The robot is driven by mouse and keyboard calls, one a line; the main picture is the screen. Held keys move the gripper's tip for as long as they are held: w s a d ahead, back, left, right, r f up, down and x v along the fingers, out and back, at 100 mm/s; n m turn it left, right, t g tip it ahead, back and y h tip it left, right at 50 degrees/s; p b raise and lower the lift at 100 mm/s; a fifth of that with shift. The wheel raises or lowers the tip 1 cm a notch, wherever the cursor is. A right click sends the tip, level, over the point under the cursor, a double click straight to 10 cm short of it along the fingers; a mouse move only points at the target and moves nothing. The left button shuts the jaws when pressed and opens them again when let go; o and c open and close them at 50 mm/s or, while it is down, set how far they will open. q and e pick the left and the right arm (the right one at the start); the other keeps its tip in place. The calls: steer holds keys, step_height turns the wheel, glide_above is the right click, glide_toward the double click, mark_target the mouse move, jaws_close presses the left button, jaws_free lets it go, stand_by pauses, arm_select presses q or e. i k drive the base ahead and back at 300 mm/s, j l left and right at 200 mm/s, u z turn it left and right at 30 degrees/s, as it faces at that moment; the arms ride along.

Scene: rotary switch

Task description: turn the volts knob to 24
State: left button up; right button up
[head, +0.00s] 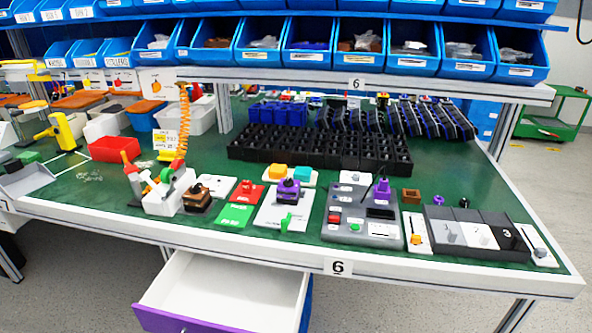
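Two purple knobs stand near the front edge of the green-topped bench. One purple knob (383,190) is on a grey panel (349,229) with coloured buttons and a dark display. The other purple knob (288,188) sits on a dark base on a white plate (267,216). A red knob (246,187) is on a red and green plate to their left. The labels are too small to read, so I cannot tell which is the volts knob or its setting. Neither of my grippers is in view.
An open white drawer (222,285) juts out below the front edge. Black trays (320,150) stand behind the panels, and blue bins (384,60) line the shelf above. A grey block numbered 3 (504,238) and a slider plate (417,240) are at the right.

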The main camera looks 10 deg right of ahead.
mark_target(356, 178)
steer(key=l+u, duration=0.1)
steer(key=u, duration=0.75)
steer(key=l+u, duration=0.15)
steer(key=u, duration=0.25)
steer(key=k+l, duration=0.1)
steer(key=l, duration=0.35)
steer(key=k+l, duration=0.1)
steer(key=l, duration=0.4)
